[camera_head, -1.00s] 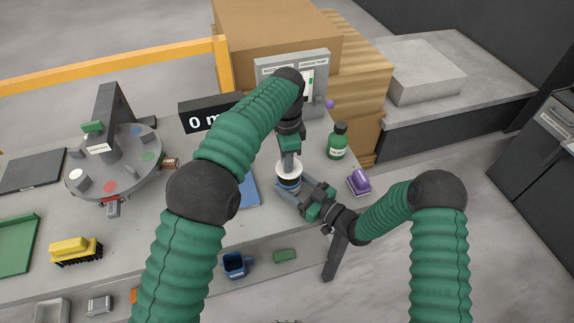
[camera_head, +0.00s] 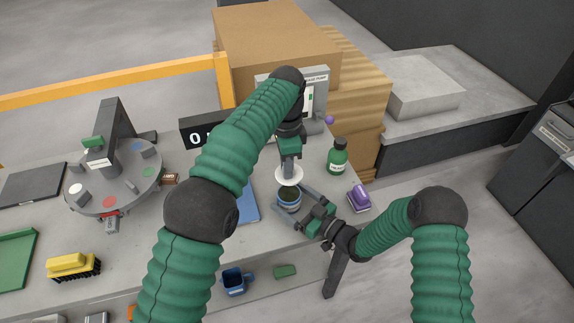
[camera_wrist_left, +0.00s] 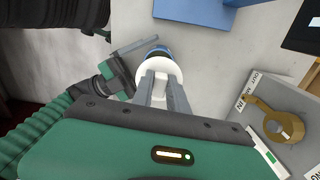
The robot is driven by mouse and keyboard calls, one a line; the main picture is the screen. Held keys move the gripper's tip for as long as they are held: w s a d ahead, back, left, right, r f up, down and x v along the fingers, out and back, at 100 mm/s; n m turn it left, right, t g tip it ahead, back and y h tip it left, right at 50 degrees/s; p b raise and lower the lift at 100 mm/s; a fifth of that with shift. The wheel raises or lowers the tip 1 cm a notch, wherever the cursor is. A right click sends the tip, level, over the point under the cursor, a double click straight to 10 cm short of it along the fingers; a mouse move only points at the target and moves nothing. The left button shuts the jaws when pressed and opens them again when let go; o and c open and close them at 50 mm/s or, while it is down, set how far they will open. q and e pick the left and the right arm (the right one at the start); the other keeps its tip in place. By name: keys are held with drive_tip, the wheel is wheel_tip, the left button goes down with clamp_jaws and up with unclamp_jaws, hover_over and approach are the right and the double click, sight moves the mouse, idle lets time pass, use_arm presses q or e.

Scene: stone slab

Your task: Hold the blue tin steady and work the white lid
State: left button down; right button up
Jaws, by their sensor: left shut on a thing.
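The blue tin (camera_head: 289,202) stands on the stone slab near its front right edge, with its dark open top showing. My left gripper (camera_head: 289,168) is shut on the white lid (camera_head: 284,178) and holds it just above the tin. In the left wrist view, the lid (camera_wrist_left: 151,70) sits between the fingertips and covers part of the tin (camera_wrist_left: 158,50). My right gripper (camera_head: 296,200) comes in from the right, with its fingers on either side of the tin, shut on it.
A green bottle (camera_head: 338,156) and a purple object (camera_head: 359,198) stand right of the tin. A blue flat object (camera_head: 247,206) lies to its left. A grey machine (camera_head: 318,90) and a black display (camera_head: 200,130) are behind. A round turntable (camera_head: 125,187) stands at the left.

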drive_tip(key=v, duration=1.2)
drive_tip(key=shift+d, duration=0.1)
drive_tip(key=shift+w, duration=0.1)
drive_tip(key=shift+f, duration=0.1)
